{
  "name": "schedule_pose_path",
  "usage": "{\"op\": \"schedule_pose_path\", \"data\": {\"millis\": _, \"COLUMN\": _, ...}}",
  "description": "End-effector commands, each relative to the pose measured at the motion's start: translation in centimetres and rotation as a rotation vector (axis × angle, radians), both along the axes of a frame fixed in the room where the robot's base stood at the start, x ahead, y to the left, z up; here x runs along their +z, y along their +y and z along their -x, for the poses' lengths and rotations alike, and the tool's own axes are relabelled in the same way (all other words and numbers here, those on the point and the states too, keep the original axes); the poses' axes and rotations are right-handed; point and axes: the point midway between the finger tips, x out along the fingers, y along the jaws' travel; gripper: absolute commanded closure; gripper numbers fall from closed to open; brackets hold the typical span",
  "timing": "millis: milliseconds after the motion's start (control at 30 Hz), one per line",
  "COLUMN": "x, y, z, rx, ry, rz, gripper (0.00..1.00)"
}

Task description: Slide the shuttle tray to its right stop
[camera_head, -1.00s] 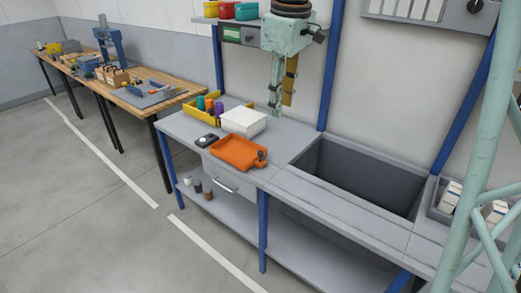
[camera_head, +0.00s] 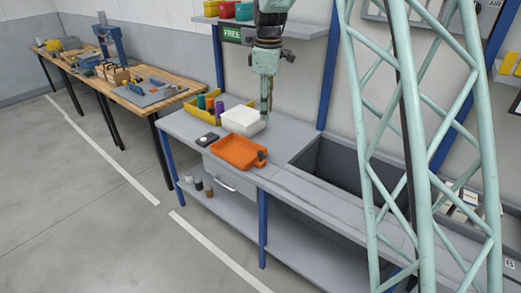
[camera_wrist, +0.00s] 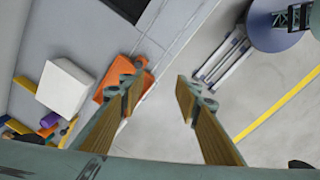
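The orange shuttle tray (camera_head: 236,149) lies on the grey bench, with a dark knob (camera_head: 262,154) at its right end. It also shows in the wrist view (camera_wrist: 106,84), partly hidden behind one finger. My gripper (camera_head: 266,114) hangs above the bench, behind and to the right of the tray, apart from it. In the wrist view my gripper (camera_wrist: 158,83) is open, with nothing between its two fingers. I cannot clearly make out the right stop.
A white box (camera_head: 243,120) stands behind the tray, with a yellow bin (camera_head: 205,106) and a dark device (camera_head: 207,139) to the left. A deep recess (camera_head: 335,160) opens to the right. A narrow bench strip runs along its front. My lattice mast covers much of the right side.

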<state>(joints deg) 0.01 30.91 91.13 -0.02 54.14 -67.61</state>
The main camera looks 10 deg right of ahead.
Motion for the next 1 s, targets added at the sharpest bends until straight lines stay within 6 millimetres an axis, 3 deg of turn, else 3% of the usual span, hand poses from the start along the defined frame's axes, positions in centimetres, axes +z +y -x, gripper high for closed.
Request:
{"op": "schedule_pose_path", "data": {"millis": 600, "x": -9.5, "y": 0.0, "z": -8.1, "rx": 0.228, "ry": 0.055, "rz": 0.009, "gripper": 0.70}}
{"op": "schedule_pose_path", "data": {"millis": 1000, "x": -12.1, "y": 0.0, "z": -9.7, "rx": 0.285, "ry": 0.066, "rz": 0.009, "gripper": 0.70}}
